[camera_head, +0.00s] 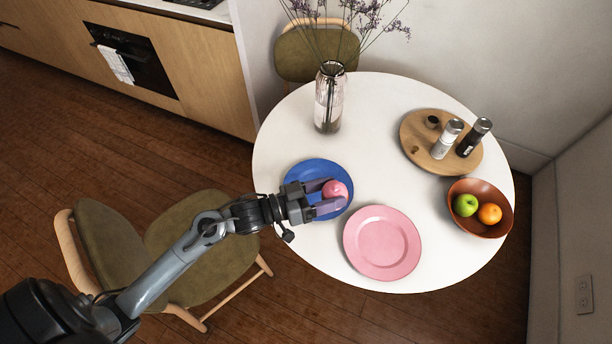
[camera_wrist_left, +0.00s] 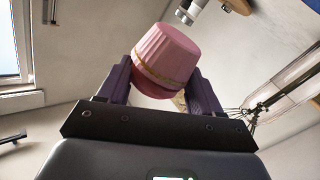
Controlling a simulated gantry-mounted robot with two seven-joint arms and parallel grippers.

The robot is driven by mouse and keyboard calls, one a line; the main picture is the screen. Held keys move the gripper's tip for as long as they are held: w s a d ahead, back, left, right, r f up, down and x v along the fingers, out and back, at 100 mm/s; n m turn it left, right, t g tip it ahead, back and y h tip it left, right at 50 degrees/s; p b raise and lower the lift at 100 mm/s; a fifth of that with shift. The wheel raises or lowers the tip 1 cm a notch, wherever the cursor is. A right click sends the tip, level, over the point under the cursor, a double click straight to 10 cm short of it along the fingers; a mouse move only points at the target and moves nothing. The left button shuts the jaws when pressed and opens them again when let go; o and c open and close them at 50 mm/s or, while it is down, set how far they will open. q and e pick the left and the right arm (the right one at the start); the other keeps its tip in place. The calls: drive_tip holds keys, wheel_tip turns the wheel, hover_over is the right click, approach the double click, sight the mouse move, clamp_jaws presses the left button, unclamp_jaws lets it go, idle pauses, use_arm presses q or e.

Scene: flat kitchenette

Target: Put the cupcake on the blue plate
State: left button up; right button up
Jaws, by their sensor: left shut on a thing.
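The pink cupcake (camera_head: 335,190) is between the fingers of my left gripper (camera_head: 326,198), which is shut on it. In the left wrist view the cupcake (camera_wrist_left: 166,60) shows its pleated pink side and a thin gold band, held between both fingers. In the head view the cupcake and fingers overlap the blue plate (camera_head: 318,166). I cannot tell whether the cupcake touches the plate. My right gripper is not in view.
A pink plate (camera_head: 382,243) lies just right of and below the blue plate. A glass vase (camera_head: 329,98) with purple flowers stands behind. A round wooden board (camera_head: 416,158) with shakers and a brown bowl (camera_head: 480,223) with fruit are at the right. A chair (camera_head: 200,235) stands under my arm.

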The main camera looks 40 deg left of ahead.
use_arm(q)
drive_tip(key=shift+w+a+f+b, duration=0.15)
drive_tip(key=shift+a+f+b, duration=0.7)
drive_tip(key=shift+a+f, duration=1)
drive_tip(key=shift+w+a+f+b, duration=0.15)
drive_tip(key=shift+a+f+b, duration=0.7)
drive_tip(key=shift+a+f, duration=1.05)
drive_tip(key=shift+w+a+f+b, duration=0.15)
drive_tip(key=shift+a+f+b, duration=0.7)
drive_tip(key=shift+a+f, duration=1)
drive_tip(key=shift+d+f, duration=0.15)
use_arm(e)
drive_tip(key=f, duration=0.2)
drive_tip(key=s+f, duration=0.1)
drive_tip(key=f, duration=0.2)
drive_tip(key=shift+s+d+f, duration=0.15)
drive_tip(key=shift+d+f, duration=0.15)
use_arm(q)
drive_tip(key=shift+f, duration=0.1)
drive_tip(key=shift+f, duration=0.5)
drive_tip(key=o, duration=0.6)
